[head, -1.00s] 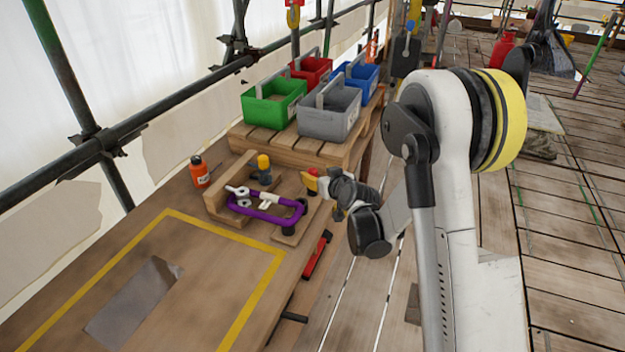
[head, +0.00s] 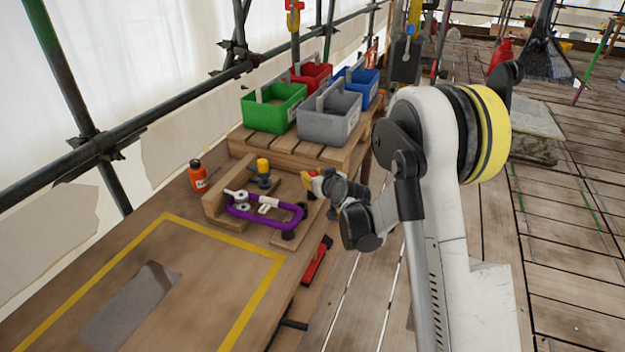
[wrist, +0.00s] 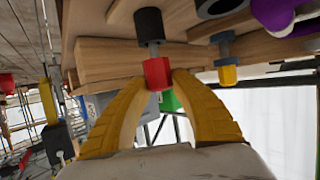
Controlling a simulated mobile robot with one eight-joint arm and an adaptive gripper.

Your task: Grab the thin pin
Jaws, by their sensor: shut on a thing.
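My gripper (wrist: 157,78) has its two yellow fingers closed on the red head of a pin (wrist: 157,72). A thin grey shank joins this head to a black round part (wrist: 149,25) beside the wooden block. In the head view my gripper (head: 309,178) is small at the right end of the wooden fixture, and the red head is partly hidden by it. A second pin with a yellow head (head: 263,165) stands further left in the fixture. It also shows in the wrist view (wrist: 227,73), apart from my fingers.
A purple loop-shaped frame (head: 291,223) with white parts lies on the wooden fixture. An orange bottle (head: 198,175) stands to its left. Green (head: 262,113), grey (head: 320,125), red and blue bins stand behind. A red tool (head: 317,262) is at the table edge.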

